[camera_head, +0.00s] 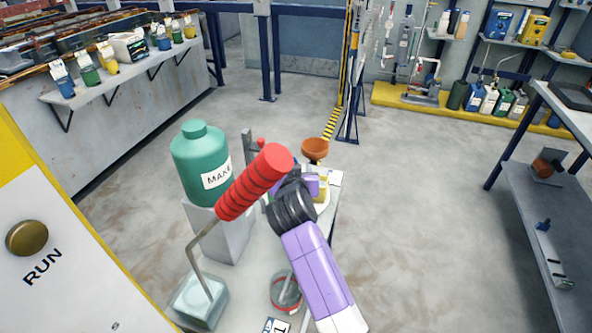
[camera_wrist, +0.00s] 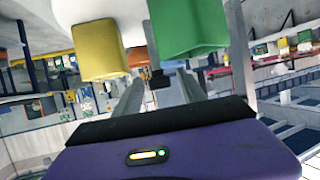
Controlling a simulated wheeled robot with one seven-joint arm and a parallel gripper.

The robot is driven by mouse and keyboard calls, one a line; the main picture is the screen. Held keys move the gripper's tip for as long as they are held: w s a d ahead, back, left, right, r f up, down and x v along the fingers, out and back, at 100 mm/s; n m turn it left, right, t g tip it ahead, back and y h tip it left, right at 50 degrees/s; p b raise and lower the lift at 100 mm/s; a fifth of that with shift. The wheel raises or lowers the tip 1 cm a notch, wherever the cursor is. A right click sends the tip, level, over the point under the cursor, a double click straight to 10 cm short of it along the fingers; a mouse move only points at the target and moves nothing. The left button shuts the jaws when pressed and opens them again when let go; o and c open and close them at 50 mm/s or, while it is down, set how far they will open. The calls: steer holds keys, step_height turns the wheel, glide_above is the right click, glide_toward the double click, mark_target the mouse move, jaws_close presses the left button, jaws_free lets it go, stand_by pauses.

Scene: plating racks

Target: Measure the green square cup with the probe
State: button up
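In the wrist view a green square cup (camera_wrist: 188,28) is large at the top right, with a yellow square cup (camera_wrist: 99,46) to its left. My gripper (camera_wrist: 160,80) points toward them, its two grey fingers apart below the cups. A small dark thing shows between the fingertips; I cannot tell whether it is near or far. In the head view my purple arm covers most of the gripper, and the yellow cup (camera_head: 323,188) shows beside it. The green cup is hidden there. I cannot make out the probe for certain in either view.
A red ribbed handle (camera_head: 255,181) on a bent rod rises from a pale block close to my arm. A green bottle (camera_head: 200,160) stands on a grey block at left. A brown bowl (camera_head: 315,149) is beyond my gripper. A round glass dish (camera_head: 286,291) sits at the front.

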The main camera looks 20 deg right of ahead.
steer(key=shift+s, duration=0.1)
steer(key=v, duration=0.7)
steer(key=shift+s+b, duration=0.25)
steer(key=shift+b, duration=0.2)
steer(key=shift+a+r, duration=0.1)
steer(key=shift+r, duration=0.05)
